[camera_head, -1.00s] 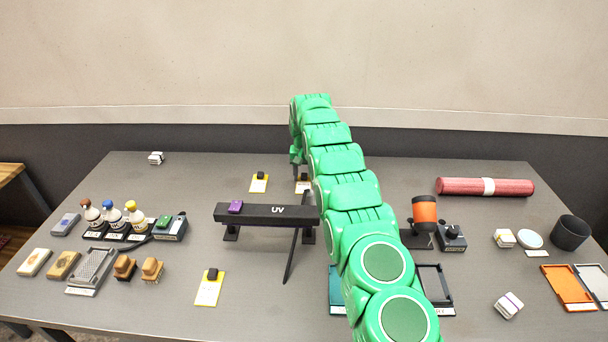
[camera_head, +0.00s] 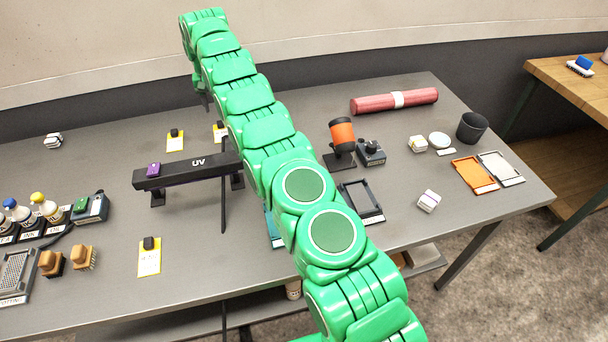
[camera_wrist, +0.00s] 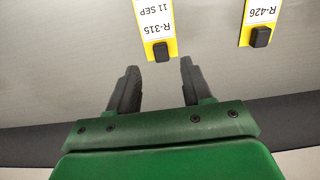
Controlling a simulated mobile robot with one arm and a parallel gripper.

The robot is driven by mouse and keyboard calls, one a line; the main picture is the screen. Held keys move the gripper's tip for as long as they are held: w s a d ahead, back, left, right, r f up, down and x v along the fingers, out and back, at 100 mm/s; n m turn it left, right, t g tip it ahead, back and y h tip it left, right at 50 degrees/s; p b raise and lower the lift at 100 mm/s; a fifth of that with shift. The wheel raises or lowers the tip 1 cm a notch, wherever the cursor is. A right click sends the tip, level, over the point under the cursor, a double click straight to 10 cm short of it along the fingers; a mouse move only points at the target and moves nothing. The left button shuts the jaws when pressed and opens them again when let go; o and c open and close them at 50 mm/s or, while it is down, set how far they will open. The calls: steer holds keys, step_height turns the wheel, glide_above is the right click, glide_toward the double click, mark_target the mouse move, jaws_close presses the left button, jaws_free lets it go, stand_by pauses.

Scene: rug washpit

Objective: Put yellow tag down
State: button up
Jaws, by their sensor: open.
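Yellow tag R-315 (camera_wrist: 155,30), with a white label and black clip, lies flat on the grey table. In the head view this tag (camera_head: 220,132) shows beside my green arm, which partly covers it. My gripper (camera_wrist: 157,72) is open, with nothing between its two dark fingers. The R-315 clip lies just beyond the fingertips in the wrist view, apart from them. My gripper also shows at the far end of the arm in the head view (camera_head: 205,102). A second yellow tag, R-426 (camera_wrist: 260,20), lies alongside. A third yellow tag (camera_head: 149,257) lies near the front edge.
A black UV bar (camera_head: 188,170) with a purple item on top stands before the two back tags. Bottles and brushes are at left. An orange-and-black device (camera_head: 342,137), a red roll (camera_head: 394,101) and a black cup (camera_head: 472,127) are at right. The back-left table is mostly clear.

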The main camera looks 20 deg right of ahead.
steer(key=s+d+r+g, duration=0.1)
steer(key=s+d+r, duration=0.6)
steer(key=s+r, duration=0.45)
steer(key=s+d+r, duration=0.6)
steer(key=s+r, duration=0.2)
steer(key=s, duration=0.7)
steer(key=s+d+f, duration=0.1)
steer(key=s+d, duration=0.1)
steer(key=s, duration=1.1)
steer(key=s+d+f, duration=0.2)
steer(key=s, duration=1.1)
steer(key=s+d+f, duration=0.2)
steer(key=s, duration=1.1)
steer(key=shift+s+d+g, duration=0.15)
steer(key=shift+g, duration=0.25)
steer(key=o, duration=0.7)
